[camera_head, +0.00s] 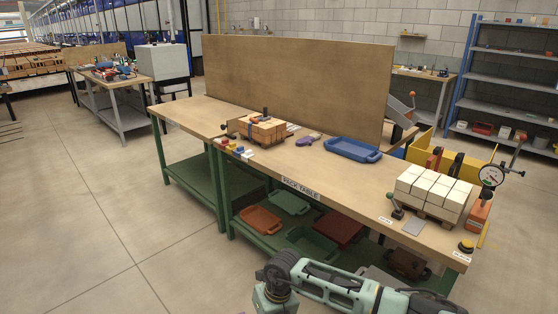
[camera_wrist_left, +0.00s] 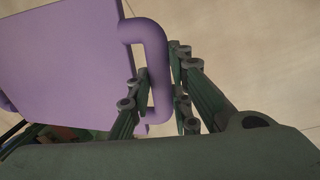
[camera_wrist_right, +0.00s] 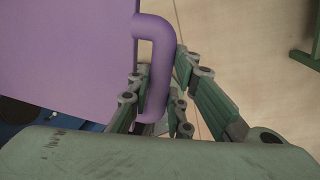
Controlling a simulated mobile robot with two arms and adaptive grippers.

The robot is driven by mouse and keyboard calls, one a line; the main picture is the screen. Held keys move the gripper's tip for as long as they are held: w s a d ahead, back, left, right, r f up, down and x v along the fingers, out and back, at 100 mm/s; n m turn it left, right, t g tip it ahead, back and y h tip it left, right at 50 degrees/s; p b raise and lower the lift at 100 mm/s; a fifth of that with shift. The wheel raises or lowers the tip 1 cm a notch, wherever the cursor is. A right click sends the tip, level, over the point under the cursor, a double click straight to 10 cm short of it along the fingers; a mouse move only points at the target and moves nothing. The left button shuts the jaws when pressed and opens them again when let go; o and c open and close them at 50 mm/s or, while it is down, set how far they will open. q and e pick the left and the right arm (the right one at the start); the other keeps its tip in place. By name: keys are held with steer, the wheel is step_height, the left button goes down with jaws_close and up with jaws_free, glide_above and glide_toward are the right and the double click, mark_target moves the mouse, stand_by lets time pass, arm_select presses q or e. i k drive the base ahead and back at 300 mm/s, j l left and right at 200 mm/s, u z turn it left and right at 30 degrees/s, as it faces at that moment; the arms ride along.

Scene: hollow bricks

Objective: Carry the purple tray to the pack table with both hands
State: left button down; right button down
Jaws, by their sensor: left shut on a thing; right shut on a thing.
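The purple tray (camera_wrist_left: 65,55) shows in the left wrist view, with a handle (camera_wrist_left: 156,62) on its edge. My left gripper (camera_wrist_left: 158,82) is shut on that handle. The tray also shows in the right wrist view (camera_wrist_right: 60,50), where my right gripper (camera_wrist_right: 162,98) is shut on another handle (camera_wrist_right: 158,65). The tray and both gripper fingers are out of the head view. The pack table (camera_head: 285,172) has a wooden top, green legs and a "PACK TABLE" label on its front edge. One of my arms crosses the bottom of the head view, in front of the table.
A tall brown board (camera_head: 300,85) rises behind. Trays lie on the lower shelf. The tabletop between the blue tray and label is clear.

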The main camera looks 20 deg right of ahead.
mark_target(322, 171)
steer(key=i, duration=1.25)
steer(key=i+j, duration=0.15)
steer(key=i, duration=1.15)
steer(key=i+z, duration=0.1)
steer(key=z, duration=0.25)
steer(key=i+z, duration=0.1)
steer(key=z, duration=0.25)
steer(key=i+z, duration=0.1)
steer(key=z, duration=1.45)
